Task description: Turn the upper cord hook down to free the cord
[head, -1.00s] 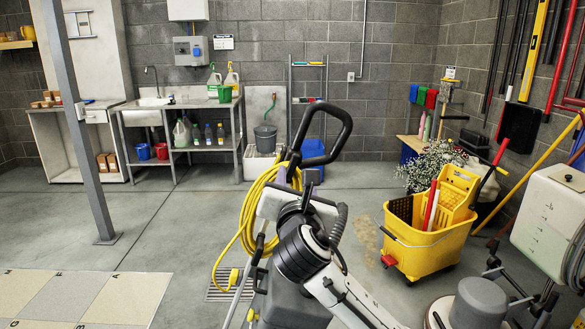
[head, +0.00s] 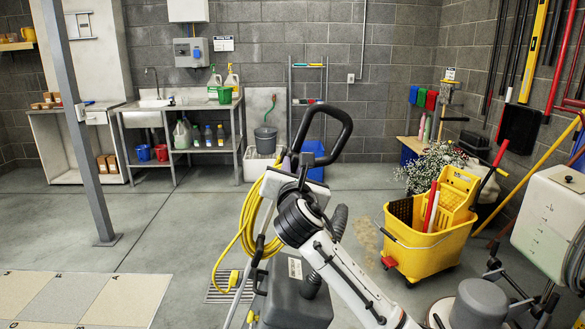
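The floor machine stands in the middle, with a black loop handle (head: 346,122) at its top and a grey tank (head: 290,302) below. A yellow cord (head: 250,222) hangs in long coils on the left side of its column. My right arm comes in from the lower right. My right gripper (head: 296,162) is at the top of the coils, just under the handle. It points away from me, and its own body covers the upper cord hook. I cannot see whether its fingers are apart or touch the hook. My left gripper is out of view.
A yellow mop bucket (head: 425,250) stands close on the right, with a grey round machine part (head: 480,303) in front of it. A white cabinet (head: 550,225) is at the far right. A grey post (head: 85,130) stands at the left.

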